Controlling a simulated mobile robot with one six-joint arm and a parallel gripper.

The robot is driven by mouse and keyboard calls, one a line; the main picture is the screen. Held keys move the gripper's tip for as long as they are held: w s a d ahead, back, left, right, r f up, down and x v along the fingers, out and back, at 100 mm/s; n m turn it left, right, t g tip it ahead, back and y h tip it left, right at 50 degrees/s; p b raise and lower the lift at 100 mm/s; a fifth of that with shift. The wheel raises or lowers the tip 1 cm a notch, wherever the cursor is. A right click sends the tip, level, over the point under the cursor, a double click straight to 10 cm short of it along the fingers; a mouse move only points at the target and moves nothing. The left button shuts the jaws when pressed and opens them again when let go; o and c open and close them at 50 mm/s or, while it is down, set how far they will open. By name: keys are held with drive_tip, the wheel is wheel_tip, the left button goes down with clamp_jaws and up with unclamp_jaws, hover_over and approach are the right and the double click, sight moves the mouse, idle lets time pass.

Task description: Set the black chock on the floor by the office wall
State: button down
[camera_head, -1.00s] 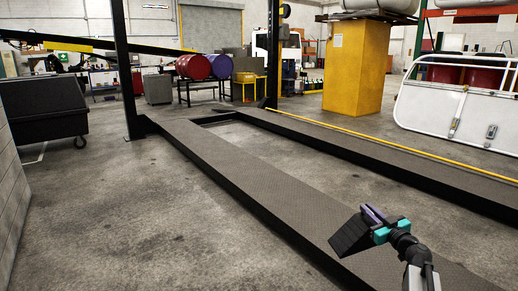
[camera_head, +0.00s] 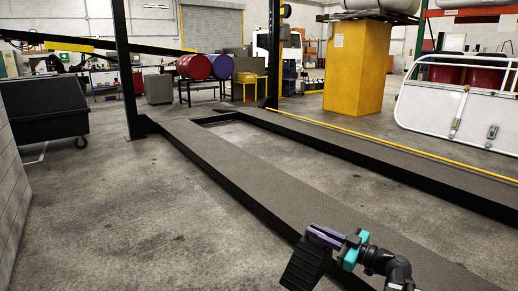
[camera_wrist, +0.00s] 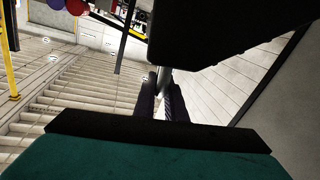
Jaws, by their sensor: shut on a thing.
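The black chock (camera_head: 302,268) is a ribbed wedge in the lower middle of the head view. My gripper (camera_head: 326,236), with purple fingers and a teal body, is shut on its upper end. The chock hangs tilted in front of the near runway's dark side edge, and I cannot tell its height above the floor (camera_head: 190,235). A pale block wall (camera_head: 12,195) stands at the left edge; whether it is the office wall is not marked. In the wrist view a large dark shape, possibly the chock, fills the upper right.
The near lift runway (camera_head: 240,165) runs diagonally past my arm, with a far runway (camera_head: 390,155) beyond. A black wheeled bin (camera_head: 45,110) stands at the left by a dark post (camera_head: 125,70). The concrete between the block wall and near runway is clear.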

drive_tip(key=shift+s+a+f+n+g+y, duration=0.3)
drive_tip(key=shift+s+a, duration=0.1)
drive_tip(key=shift+s, duration=0.15)
drive_tip(key=shift+s+a+f+n+g+y, duration=0.2)
drive_tip(key=shift+s+a+g, duration=0.15)
drive_tip(key=shift+s, duration=0.15)
drive_tip(key=shift+s+a+r, duration=0.1)
drive_tip(key=shift+s+a, duration=0.05)
wheel_tip(320, 180, up, 9)
drive_tip(key=p, duration=1.3)
wheel_tip(320, 180, up, 9)
drive_tip(key=p, duration=1.3)
hover_over(312, 251)
